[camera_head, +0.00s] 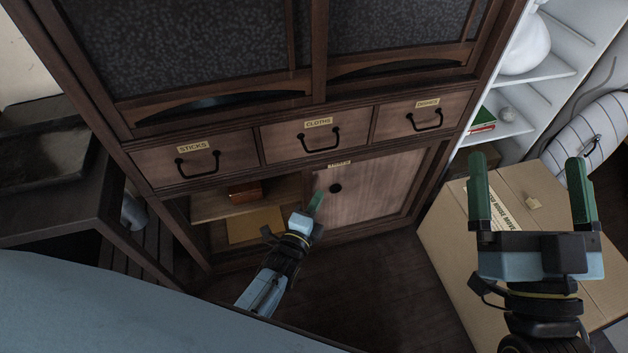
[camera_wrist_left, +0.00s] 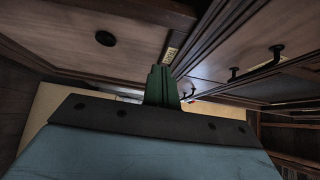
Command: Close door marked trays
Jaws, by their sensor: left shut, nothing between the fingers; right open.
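The dark wood cabinet's lower part has a wooden door panel (camera_head: 375,190) on the right with a round black pull (camera_head: 335,188). The pull also shows in the left wrist view (camera_wrist_left: 105,38). To the panel's left the lower compartment (camera_head: 225,205) stands open. My left gripper (camera_head: 315,202) is shut and empty in front of the panel's left edge, just below the pull; its green fingers fill the middle of the left wrist view (camera_wrist_left: 161,86). I cannot tell whether they touch the panel. My right gripper (camera_head: 532,195) is open and empty.
Drawers labelled sticks (camera_head: 195,160) and cloths (camera_head: 315,138), plus a third (camera_head: 425,116), have protruding handles above. A cardboard box (camera_head: 450,225) stands right, below my right gripper. Dark floor (camera_head: 400,285) is clear between.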

